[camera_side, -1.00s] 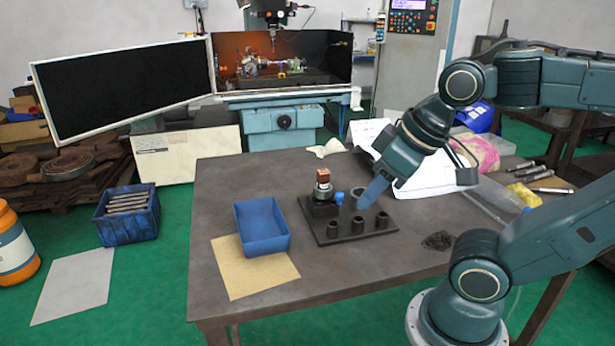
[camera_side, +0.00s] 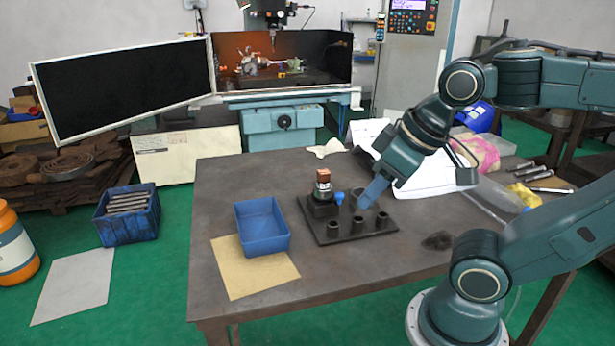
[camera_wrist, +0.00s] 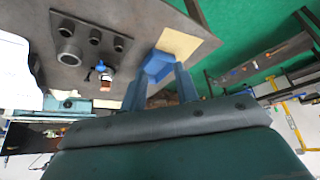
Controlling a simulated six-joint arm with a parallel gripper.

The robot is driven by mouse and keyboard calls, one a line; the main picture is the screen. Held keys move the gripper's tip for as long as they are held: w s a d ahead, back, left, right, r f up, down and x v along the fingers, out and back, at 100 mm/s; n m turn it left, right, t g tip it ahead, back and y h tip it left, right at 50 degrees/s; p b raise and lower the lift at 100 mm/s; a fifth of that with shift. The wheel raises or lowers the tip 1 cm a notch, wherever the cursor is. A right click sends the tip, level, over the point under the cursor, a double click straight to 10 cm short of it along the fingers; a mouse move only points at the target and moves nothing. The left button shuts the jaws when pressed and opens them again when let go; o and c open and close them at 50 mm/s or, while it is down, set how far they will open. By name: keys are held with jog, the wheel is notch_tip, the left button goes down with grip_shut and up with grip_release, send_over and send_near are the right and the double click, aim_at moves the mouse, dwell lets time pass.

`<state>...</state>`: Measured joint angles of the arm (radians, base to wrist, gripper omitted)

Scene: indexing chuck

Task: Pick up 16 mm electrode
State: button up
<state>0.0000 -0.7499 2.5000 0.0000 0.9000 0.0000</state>
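A copper-topped block (camera_side: 323,176), the only electrode-like piece I can make out, stands upright on a dark holder at the back left of a black plate (camera_side: 333,240). It also shows in the wrist view (camera_wrist: 107,85); its size cannot be read. My gripper (camera_side: 372,192) is above the plate's right side, to the right of the block and apart from it. In the wrist view my gripper (camera_wrist: 160,72) has its two blue fingers spread, with nothing held between them. In the side view the fingers overlap and partly hide the plate's back right.
A small blue part (camera_side: 340,197) sits right of the block. Several dark sockets (camera_side: 358,226) and a wider ring (camera_wrist: 70,55) stand on the plate. A blue tray (camera_side: 262,240) sits left on a tan sheet (camera_side: 255,280). Front table is mostly clear.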

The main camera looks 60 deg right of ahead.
jog(key=shift+o, duration=0.4)
jog(key=o, duration=0.5)
jog(key=shift+w, duration=0.1)
jog(key=w+d+f+n+g+h, duration=0.1)
jog(key=w+d+f+n+h, duration=0.3)
jog(key=w+n+h, duration=0.2)
jog(key=w+d+f+n+g+h, duration=0.2)
jog(key=w+d+f+n+h, duration=0.2)
jog(key=w+n+h, duration=0.3)
jog(key=w+f+n, duration=0.1)
jog(key=w+n, duration=0.2)
jog(key=n, duration=0.4)
jog(key=shift+w+d+f, duration=0.15)
jog(key=shift+w, duration=0.25)
